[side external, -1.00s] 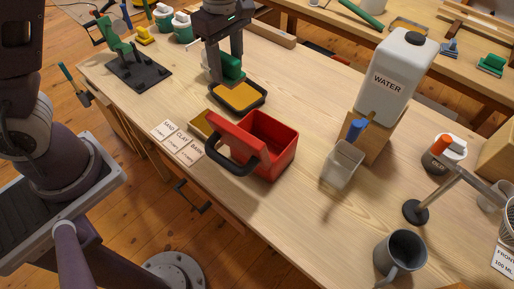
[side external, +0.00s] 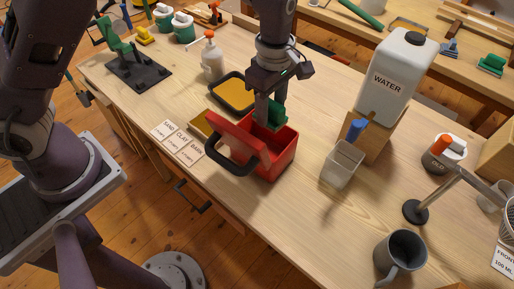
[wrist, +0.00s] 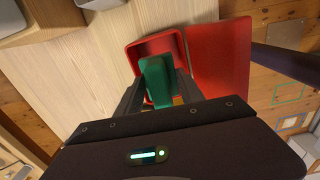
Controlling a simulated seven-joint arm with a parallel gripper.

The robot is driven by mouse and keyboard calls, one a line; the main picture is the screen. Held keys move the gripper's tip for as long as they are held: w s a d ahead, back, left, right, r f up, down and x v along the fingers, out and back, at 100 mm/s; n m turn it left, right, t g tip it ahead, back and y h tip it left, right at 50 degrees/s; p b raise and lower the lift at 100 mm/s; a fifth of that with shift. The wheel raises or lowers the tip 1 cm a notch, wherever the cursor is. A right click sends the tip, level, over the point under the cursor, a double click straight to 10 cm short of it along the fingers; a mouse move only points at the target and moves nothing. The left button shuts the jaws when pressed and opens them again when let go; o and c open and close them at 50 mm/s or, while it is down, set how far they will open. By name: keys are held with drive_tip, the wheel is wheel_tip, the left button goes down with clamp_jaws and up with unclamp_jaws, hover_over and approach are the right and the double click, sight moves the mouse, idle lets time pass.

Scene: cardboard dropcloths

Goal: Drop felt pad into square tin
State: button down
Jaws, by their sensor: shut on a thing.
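The felt pad appears to be the green piece (side external: 277,115) held between my fingers; it also shows in the wrist view (wrist: 156,78). My gripper (side external: 268,112) is shut on it and points down over the red square tin (side external: 282,158). The tin is open, with its red lid (wrist: 222,60) tilted out at one side and a dark handle loop (side external: 232,168) at the front. In the side view the pad is at the tin's back rim; in the wrist view it overlaps the tin's opening (wrist: 139,50). The pad's lower end is partly hidden.
A black tray with a mustard surface (side external: 233,92) lies behind the tin, near a white orange-topped bottle (side external: 213,62). Labelled cards (side external: 177,143) lie left. A clear cup (side external: 342,165) and the water jug (side external: 390,80) on its wooden block stand right. The front table is mostly clear.

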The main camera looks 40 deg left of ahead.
sight(271, 102)
drive_tip(key=shift+f, duration=1.85)
drive_tip(key=c, duration=0.7)
unclamp_jaws()
drive_tip(key=shift+o, duration=0.2)
drive_tip(key=shift+r, duration=0.1)
wheel_tip(271, 102, up, 7)
drive_tip(key=s+a+r+m+t+h, duration=0.1)
drive_tip(key=s+a+r+m, duration=0.25)
drive_tip(key=r, duration=0.35)
drive_tip(key=s+a+r+m+t+h, duration=0.1)
drive_tip(key=s+a+r+m, duration=0.1)
drive_tip(key=s+r+m, duration=0.4)
drive_tip(key=s+a+r+m+t+y, duration=0.1)
drive_tip(key=s+a+m, duration=0.2)
drive_tip(key=s, duration=0.4)
drive_tip(key=s+a+r+m+t+y, duration=0.1)
drive_tip(key=s+a+r+m+t, duration=0.1)
drive_tip(key=s+m, duration=0.3)
drive_tip(key=shift+s+a+r+t, duration=0.25)
drive_tip(key=shift+s+a, duration=0.45)
drive_tip(key=shift+s, duration=0.4)
